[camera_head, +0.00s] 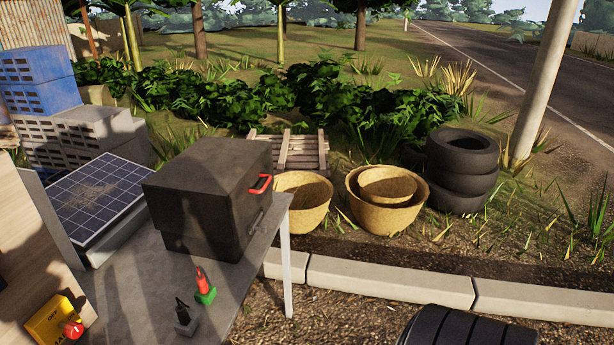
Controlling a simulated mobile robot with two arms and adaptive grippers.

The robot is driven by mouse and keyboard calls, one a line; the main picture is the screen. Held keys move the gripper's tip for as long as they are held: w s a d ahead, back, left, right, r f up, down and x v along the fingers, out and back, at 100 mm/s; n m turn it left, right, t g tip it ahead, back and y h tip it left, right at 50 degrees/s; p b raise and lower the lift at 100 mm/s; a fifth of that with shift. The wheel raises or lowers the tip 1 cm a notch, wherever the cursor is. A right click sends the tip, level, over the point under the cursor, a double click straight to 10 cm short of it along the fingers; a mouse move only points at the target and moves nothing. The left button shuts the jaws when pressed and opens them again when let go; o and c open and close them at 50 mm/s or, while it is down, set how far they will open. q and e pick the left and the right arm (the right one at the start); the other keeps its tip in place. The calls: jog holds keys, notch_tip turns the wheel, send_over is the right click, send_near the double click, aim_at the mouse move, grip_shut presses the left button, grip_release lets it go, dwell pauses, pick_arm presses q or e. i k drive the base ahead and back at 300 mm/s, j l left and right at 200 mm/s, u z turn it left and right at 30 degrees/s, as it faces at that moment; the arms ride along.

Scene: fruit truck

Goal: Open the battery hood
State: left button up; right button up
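The battery hood (195,170) is the upper part of a dark grey-brown box on the table. It appears shut, sitting level on the box's darker lower part (205,244). A red handle (260,184) is on its right side, and a small grey latch-like piece (256,222) is below the handle. The inside of the box is hidden. Neither of my grippers is in view.
The box stands on a grey table (230,290). In front are a red clamp (202,278) on a green base, a black clamp (183,313) and a yellow switch box (55,318) with a red knob. A solar panel (97,197) lies left. Baskets (375,213) and tires (462,172) stand beyond.

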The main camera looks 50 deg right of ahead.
aim_at(212, 190)
jog(key=z, duration=1.35)
